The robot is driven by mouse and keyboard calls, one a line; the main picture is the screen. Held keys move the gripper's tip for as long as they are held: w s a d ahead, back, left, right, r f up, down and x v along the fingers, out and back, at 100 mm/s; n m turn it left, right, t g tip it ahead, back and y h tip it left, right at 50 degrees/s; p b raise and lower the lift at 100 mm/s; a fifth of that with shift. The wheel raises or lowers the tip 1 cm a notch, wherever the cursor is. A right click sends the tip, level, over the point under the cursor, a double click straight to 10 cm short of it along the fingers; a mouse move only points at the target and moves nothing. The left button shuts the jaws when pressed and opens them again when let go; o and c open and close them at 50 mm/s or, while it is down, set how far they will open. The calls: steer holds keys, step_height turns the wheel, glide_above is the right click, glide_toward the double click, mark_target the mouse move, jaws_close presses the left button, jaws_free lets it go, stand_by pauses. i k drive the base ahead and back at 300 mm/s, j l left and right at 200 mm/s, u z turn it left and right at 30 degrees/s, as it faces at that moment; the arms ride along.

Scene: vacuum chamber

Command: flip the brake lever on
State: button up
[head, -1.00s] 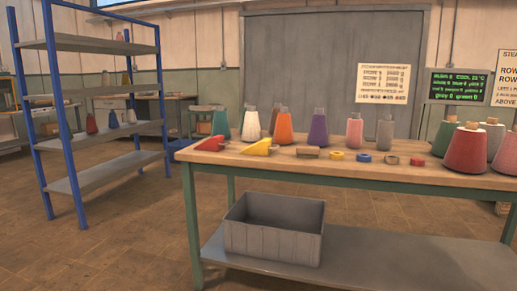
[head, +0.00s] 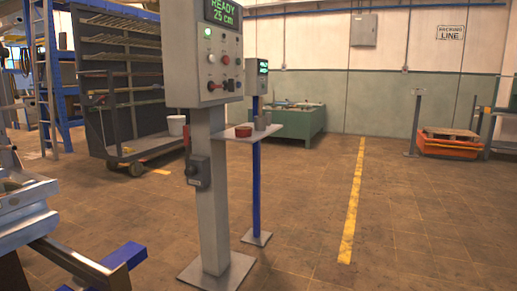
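I cannot make out a brake lever for certain in the head view. A grey control box (head: 217,58) stands on a grey post near the middle left. It has a green display reading READY 25 cm, a lit green lamp, a red knob and several small controls. A dark switch box (head: 198,171) is fixed lower on the same post. Whether either carries the brake lever is too small to tell. My gripper is not in view.
A second box (head: 257,78) on a blue post stands behind, beside a small shelf with a red bowl (head: 243,131). A metal machine (head: 22,213) is at the lower left. A wheeled rack (head: 118,80) stands behind. The floor around the yellow line (head: 352,200) is clear.

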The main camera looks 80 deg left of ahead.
mark_target(190, 170)
steer(key=u, duration=3.3)
steer(key=i+j, duration=0.25)
steer(key=i, duration=0.3)
steer(key=i+j+u, duration=0.15)
steer(key=i+j, duration=0.15)
steer(key=i, duration=0.25)
steer(key=i+j, duration=0.15)
steer(key=i, duration=0.4)
steer(key=i+j+u, duration=0.1)
steer(key=i, duration=0.45)
steer(key=i+j, duration=0.25)
steer(key=i, duration=0.35)
steer(key=j+u, duration=0.05)
